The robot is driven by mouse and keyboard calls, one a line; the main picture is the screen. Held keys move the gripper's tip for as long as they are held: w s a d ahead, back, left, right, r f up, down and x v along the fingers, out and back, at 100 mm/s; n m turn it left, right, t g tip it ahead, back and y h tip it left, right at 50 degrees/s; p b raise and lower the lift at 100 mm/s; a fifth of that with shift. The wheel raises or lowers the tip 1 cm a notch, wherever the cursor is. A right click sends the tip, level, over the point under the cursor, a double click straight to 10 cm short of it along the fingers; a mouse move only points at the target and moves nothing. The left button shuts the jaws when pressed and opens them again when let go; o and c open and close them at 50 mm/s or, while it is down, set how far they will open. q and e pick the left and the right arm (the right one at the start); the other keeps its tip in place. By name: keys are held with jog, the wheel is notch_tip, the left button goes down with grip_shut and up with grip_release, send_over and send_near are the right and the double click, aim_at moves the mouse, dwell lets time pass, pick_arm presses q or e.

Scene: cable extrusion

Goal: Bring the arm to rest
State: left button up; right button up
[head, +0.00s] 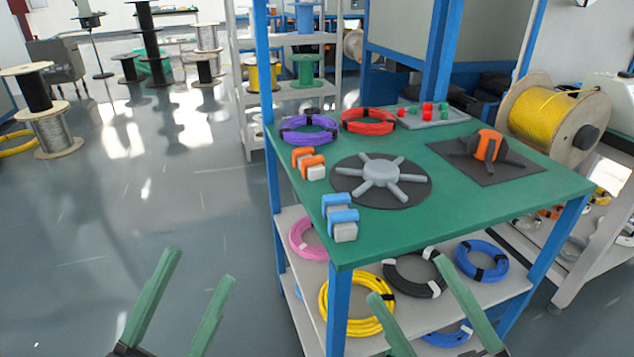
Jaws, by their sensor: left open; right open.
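My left gripper (188,304) shows at the bottom left, over the bare floor. Its two green fingers are spread apart with nothing between them. My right gripper (411,283) shows at the bottom centre, in front of the table's lower shelf. Its green fingers are also spread wide and hold nothing. Parts of both arms below the fingers are out of the picture.
The green-topped table (480,212) bears a grey spoked spool (380,172), an orange reel (488,146), and purple (308,127) and red cable coils (368,120). More coils lie on its lower shelf (345,271). Open floor (140,205) lies to the left.

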pick_arm(q)
jog(key=w+a+f+n+g+y+p, duration=0.25)
jog(key=w+n+y+p, duration=0.55)
jog(key=p, duration=0.9)
pick_arm(e)
jog(key=w+d+f+m+h, duration=0.3)
jog(key=w+d+m+h, duration=0.35)
jog(key=m+h, duration=0.65)
pick_arm(q)
jog(key=s+a+f+n+g+y+p, duration=0.1)
jog(key=s+f+g+y+p, duration=0.3)
jog(key=s+f+g+p, duration=0.5)
jog(key=a+p, duration=0.1)
jog(key=p, duration=0.7)
jog(key=shift+s+a+f+n+g+y, duration=0.15)
jog(key=shift+s+f+n+g+y, duration=0.15)
jog(key=shift+s+f+g+y, duration=0.1)
pick_arm(e)
jog(key=s+f+m+g+h, duration=0.3)
jog(key=s+f+g, duration=0.4)
jog(key=f+g, duration=0.1)
jog(key=shift+d+f+g+h, duration=0.4)
jog(key=shift+d+f, duration=0.05)
jog(key=shift+f, duration=0.1)
